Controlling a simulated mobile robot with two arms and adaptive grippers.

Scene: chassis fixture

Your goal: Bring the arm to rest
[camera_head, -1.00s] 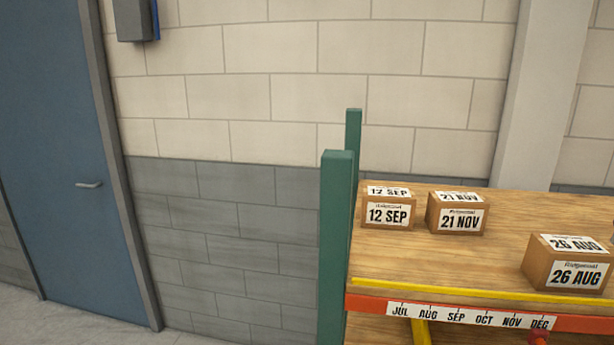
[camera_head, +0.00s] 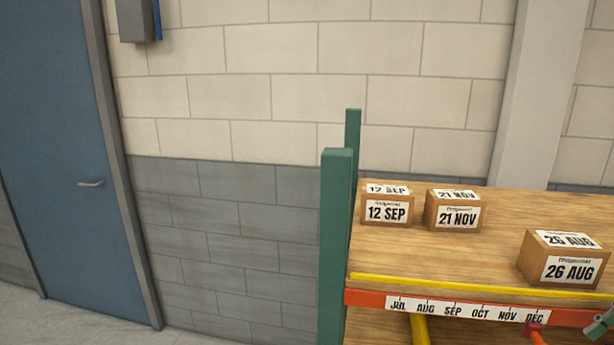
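Neither of my grippers can be made out in the head view. A small grey-green and white piece (camera_head: 602,328) shows at the lower right edge, cut off by the frame. I cannot tell whether it is part of my arm. Three brown boxes stand apart on the wooden shelf top (camera_head: 430,258): the 12 SEP box (camera_head: 387,211) at the left, the 21 NOV box (camera_head: 458,216) beside it, and the 26 AUG box (camera_head: 568,268) nearer the front right.
A yellow strip (camera_head: 460,288) and an orange-red rail (camera_head: 370,299) with a month label strip (camera_head: 468,311) run along the shelf front. A green post (camera_head: 335,240) stands at its left. A blue door (camera_head: 50,150) is at far left, with open floor before it.

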